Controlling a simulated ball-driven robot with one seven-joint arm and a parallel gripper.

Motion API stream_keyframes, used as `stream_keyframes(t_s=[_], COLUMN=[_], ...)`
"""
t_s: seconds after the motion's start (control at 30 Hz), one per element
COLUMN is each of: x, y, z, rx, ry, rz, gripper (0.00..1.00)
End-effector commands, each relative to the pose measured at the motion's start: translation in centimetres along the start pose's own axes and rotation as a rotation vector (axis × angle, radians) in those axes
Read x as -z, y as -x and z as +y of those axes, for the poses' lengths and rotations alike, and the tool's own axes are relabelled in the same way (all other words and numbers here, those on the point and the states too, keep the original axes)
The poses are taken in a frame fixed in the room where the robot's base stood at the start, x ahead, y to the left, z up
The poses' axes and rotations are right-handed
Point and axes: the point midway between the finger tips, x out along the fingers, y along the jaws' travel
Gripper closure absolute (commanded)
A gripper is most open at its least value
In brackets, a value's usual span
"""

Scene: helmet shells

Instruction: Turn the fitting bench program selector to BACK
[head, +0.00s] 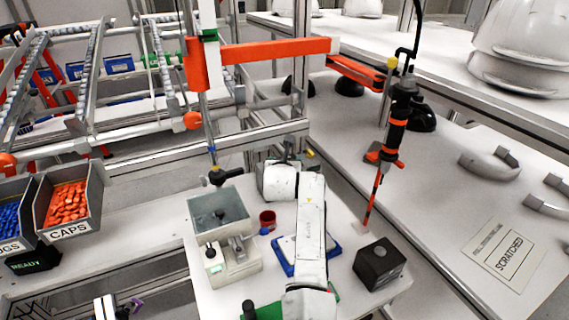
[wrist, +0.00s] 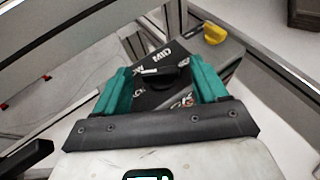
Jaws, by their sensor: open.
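The selector is a black plate (wrist: 150,100) with white lettering in the wrist view. "MID" reads clearly; other words, one ending in "ACK", are partly covered. Its black knob (wrist: 174,78) has a white mark on its left side, and I cannot tell for certain which word it points at. My gripper (wrist: 162,73) is open, with one teal finger left of the knob and one right of it. I cannot tell whether either finger touches it. In the head view my white arm reaches over the bench, and I cannot make out the selector or the fingers there.
A yellow piece (wrist: 215,33) sits just beyond the plate. An orange-black tool (head: 395,125) hangs at right.

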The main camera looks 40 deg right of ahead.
Motion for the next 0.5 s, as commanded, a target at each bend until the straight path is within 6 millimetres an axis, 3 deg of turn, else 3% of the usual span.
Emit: stream_keyframes(t_s=[0.23, 0.5], x=[0.1, 0.2], y=[1.6, 6.1], z=[0.1, 0.1], rx=[0.000, -0.001], ry=[0.003, 0.004], rz=[-0.002, -0.004], gripper=[0.28, 0.28])
